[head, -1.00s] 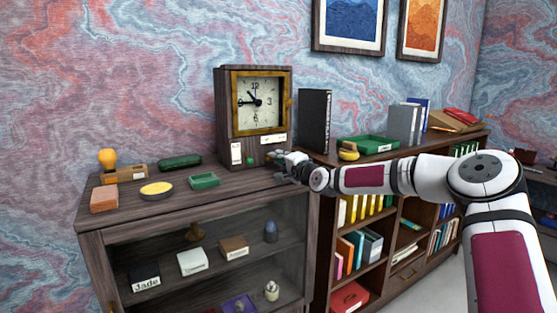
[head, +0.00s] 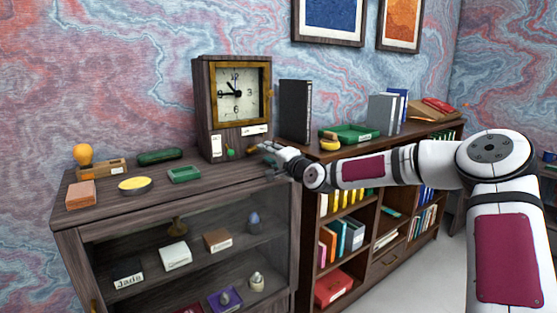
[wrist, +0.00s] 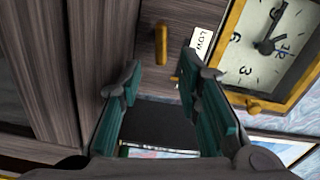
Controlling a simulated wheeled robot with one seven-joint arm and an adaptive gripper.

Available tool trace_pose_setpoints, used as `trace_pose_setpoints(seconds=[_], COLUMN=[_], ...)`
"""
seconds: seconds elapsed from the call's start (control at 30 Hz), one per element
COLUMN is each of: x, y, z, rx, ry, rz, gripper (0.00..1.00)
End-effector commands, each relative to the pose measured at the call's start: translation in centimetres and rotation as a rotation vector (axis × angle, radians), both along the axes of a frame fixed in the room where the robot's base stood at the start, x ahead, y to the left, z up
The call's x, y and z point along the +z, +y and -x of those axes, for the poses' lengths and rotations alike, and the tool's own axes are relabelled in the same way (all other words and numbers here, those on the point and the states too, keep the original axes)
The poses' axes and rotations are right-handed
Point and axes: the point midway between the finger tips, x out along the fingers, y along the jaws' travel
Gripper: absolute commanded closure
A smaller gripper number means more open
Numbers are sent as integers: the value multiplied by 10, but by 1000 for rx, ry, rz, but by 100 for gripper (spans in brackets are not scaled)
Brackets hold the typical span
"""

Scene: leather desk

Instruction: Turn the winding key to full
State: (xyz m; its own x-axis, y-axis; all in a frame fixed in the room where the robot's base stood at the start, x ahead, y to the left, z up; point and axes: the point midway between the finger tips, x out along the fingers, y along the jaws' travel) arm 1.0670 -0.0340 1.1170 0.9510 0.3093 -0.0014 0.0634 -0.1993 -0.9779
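The wooden clock (head: 202,100) stands on the cabinet, with a brass-framed dial (head: 237,94) and white labels low on its front. In the wrist view the dial (wrist: 262,45) is at upper right, beside a label (wrist: 202,44) reading "LOW". A brass-coloured bar (wrist: 161,44), which looks like the winding key, stands out from the wood just beyond my fingertips. My gripper (wrist: 160,72) is open, its teal fingers apart with nothing between them. In the head view my gripper (head: 264,154) is at the clock's lower right front, and it hides part of that area.
A black binder (head: 295,112) and a green tray (head: 350,133) stand on the bookcase at right.

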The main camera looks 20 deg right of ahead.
Motion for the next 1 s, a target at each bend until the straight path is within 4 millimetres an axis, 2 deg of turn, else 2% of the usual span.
trace_pose_setpoints(seconds=[0.1,0.33,0.5,0.77,0.9,1.0], x=[0,0,0,0,-4,-16], y=[-9,-19,-21,-22,-17,-9], z=[25,57,66,66,66,64], rx=[-1,0,0,0,3,5], ry=[1,1,1,0,-9,-39], rz=[1,1,1,1,51,208], gripper=[68,68,68,68,37,37])
